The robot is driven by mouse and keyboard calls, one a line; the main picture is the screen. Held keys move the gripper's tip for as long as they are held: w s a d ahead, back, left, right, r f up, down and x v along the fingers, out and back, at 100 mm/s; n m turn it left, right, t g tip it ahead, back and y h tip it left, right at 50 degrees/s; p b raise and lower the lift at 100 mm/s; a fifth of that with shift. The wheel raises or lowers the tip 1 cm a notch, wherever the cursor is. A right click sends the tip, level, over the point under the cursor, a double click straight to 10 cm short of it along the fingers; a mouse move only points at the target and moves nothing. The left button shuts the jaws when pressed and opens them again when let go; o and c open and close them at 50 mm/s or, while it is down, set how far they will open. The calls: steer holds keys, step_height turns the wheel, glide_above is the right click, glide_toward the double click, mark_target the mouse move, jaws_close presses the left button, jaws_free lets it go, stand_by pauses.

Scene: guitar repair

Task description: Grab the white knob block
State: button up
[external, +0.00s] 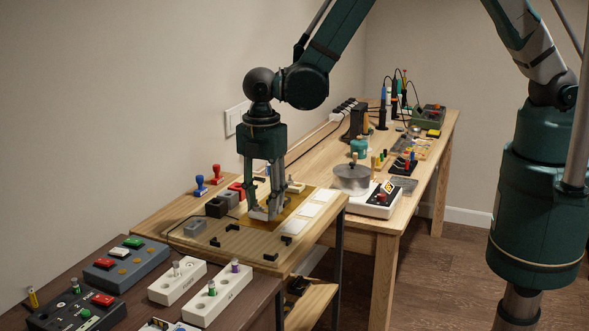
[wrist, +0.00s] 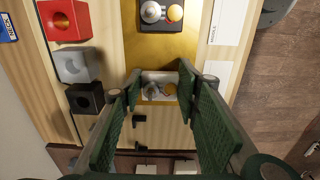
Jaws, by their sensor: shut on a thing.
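The white knob block (wrist: 153,77) sits between my fingertips in the wrist view, with a grey knob and a yellowish knob on top. My gripper (wrist: 160,86) is shut on it, one green padded finger at each side. In the external view my gripper (external: 266,208) points straight down over the yellow mat (external: 290,207), low at the work board. The block is largely hidden by the fingers there. Whether it still touches the mat is hard to tell.
A dark block with a grey and an orange knob (wrist: 168,14) lies farther along the mat. Red (wrist: 65,20), grey (wrist: 72,65) and black (wrist: 84,98) blocks stand to the left. White cards (wrist: 228,22) lie to the right.

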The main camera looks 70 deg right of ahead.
mark_target(264, 209)
step_height(264, 209, up, 9)
stand_by(0.7)
